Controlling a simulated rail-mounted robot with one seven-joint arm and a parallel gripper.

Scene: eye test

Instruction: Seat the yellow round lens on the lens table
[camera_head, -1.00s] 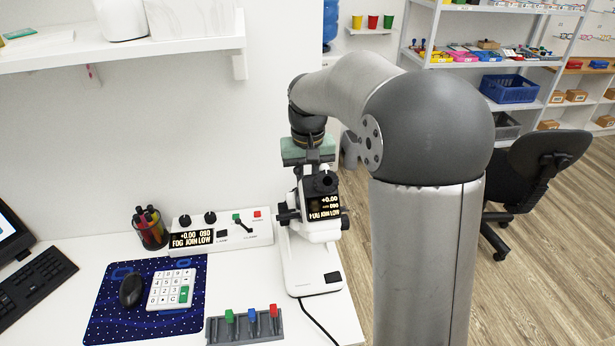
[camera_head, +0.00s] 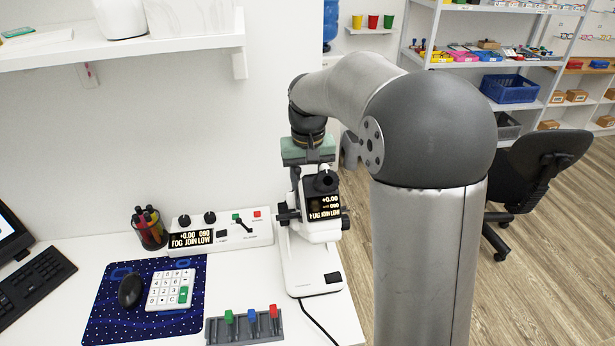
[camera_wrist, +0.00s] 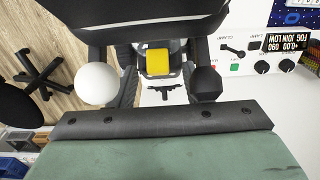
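The yellow round lens (camera_wrist: 158,62) shows in the wrist view as a small yellow block between the two dark fingertips of my gripper (camera_wrist: 158,72). The fingers appear shut on it; the contact itself is dark and small. In the head view my gripper (camera_head: 312,168) points down at the top of the white lens meter (camera_head: 318,230), behind its eyepiece. The lens and fingertips are hidden there. The lens table cannot be made out clearly in either view, so I cannot tell whether the lens touches it.
A grey rack (camera_head: 214,328) with green, blue and red tabbed pieces stands at the desk's front. A white control box (camera_head: 222,234) stands left of the meter. A white ball (camera_wrist: 95,84) and a dark knob (camera_wrist: 207,82) flank the fingers closely. A black cable (camera_head: 318,322) runs forward.

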